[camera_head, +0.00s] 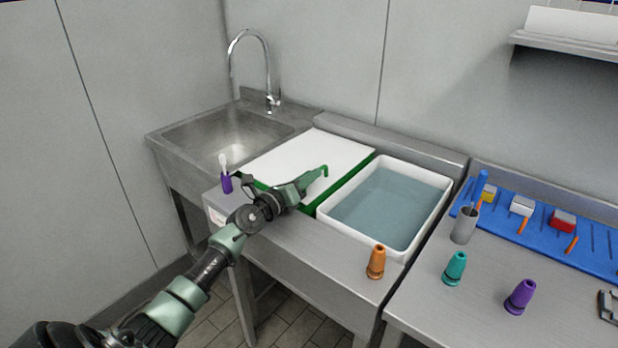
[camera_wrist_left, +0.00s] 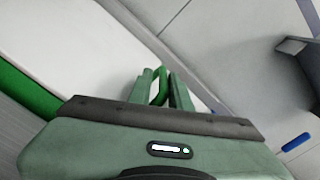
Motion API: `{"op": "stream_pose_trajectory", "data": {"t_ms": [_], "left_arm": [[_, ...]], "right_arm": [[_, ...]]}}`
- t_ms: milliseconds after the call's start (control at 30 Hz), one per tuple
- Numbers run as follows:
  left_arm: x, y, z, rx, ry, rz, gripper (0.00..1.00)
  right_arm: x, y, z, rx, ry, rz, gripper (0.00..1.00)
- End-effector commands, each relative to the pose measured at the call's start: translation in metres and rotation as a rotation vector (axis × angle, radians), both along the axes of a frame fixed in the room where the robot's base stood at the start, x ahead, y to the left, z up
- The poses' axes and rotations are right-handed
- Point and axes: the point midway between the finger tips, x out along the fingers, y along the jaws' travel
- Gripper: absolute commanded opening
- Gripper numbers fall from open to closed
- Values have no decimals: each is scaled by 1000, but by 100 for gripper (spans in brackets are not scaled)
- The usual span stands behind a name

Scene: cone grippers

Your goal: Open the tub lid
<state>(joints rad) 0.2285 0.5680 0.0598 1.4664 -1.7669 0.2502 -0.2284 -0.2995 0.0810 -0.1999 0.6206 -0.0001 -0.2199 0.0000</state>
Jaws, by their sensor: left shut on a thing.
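A white flat lid (camera_head: 312,150) with a green side (camera_head: 350,184) lies on the steel counter between the sink and an open white basin. It fills much of the left wrist view (camera_wrist_left: 75,45), with its green edge at the left. My left gripper (camera_head: 317,176) reaches over the lid from the front. It is shut on a green handle (camera_wrist_left: 160,86), which stands between the two fingers in the left wrist view. The handle's lower part is hidden by the fingers. I cannot tell whether the lid is raised at all. My right gripper is not in view.
The white basin (camera_head: 445,208) holds blue-grey water. Orange (camera_head: 376,262), teal (camera_head: 455,268) and purple (camera_head: 520,297) cones stand along the front. A purple holder (camera_head: 226,183) stands left of the lid. A grey cup (camera_head: 464,226) and a blue mat (camera_head: 600,257) are at right.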

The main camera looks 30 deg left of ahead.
Motion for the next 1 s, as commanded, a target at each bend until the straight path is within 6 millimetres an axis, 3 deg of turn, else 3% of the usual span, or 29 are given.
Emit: {"op": "stream_pose_trajectory", "data": {"t_ms": [767,1000], "left_arm": [[0,-6,0,-12,3,-12,0],[1,-4,18,-69,9,-12,0]], "right_arm": [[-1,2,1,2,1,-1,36],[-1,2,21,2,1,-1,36]]}}
